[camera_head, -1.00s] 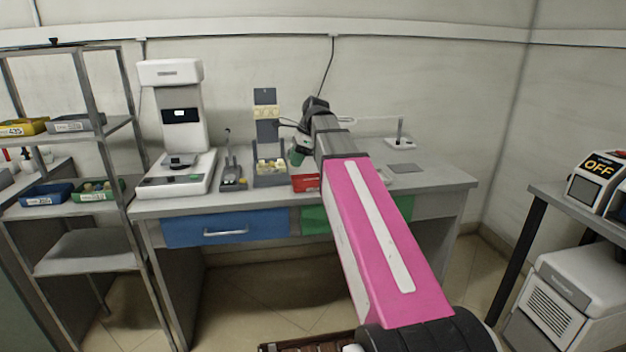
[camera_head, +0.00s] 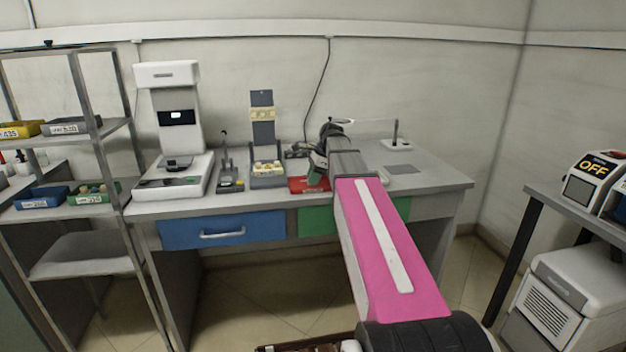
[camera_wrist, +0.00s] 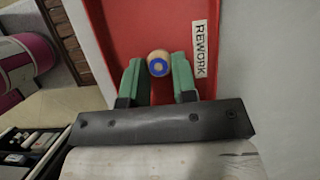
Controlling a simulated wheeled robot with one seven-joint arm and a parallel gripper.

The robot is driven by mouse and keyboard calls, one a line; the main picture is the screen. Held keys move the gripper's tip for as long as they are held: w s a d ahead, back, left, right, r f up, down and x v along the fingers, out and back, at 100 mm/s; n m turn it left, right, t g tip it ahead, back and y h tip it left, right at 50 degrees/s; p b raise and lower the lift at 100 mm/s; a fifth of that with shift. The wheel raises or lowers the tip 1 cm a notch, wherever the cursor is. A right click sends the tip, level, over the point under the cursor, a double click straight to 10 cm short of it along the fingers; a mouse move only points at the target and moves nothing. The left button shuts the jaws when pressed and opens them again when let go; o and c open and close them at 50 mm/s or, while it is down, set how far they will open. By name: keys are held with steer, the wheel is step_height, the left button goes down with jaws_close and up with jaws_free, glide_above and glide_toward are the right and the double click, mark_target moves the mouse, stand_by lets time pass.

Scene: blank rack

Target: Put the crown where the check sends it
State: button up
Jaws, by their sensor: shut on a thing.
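The crown (camera_wrist: 158,63) is a small tan round piece with a blue ring on the end facing the wrist camera. My gripper (camera_wrist: 158,76) is shut on it, with a green finger on each side. They are over the red tray (camera_wrist: 115,18), which bears a white REWORK label (camera_wrist: 199,48). I cannot tell whether the crown touches the tray floor. In the head view my gripper (camera_head: 316,178) is low at the right part of the red tray (camera_head: 296,185); the crown cannot be made out there.
Left on the bench are a white machine with a lit screen (camera_head: 182,110), a small dark device (camera_head: 229,178) and a grey stand with tan pieces (camera_head: 264,140). A blue drawer (camera_head: 225,230) is below. A grey pad (camera_head: 403,169) lies right. A side device reads OFF (camera_head: 590,180).

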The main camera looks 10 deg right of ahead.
steer(key=shift+f, duration=0.55)
steer(key=shift+s+f, duration=0.2)
steer(key=shift+f, duration=0.15)
steer(key=o, duration=0.8)
steer(key=shift+o, duration=0.3)
steer(key=shift+r, duration=0.5)
steer(key=shift+o, duration=0.4)
steer(key=v, duration=1.2)
steer(key=shift+w+r, duration=0.2)
steer(key=shift+r, duration=0.05)
steer(key=shift+s, duration=0.1)
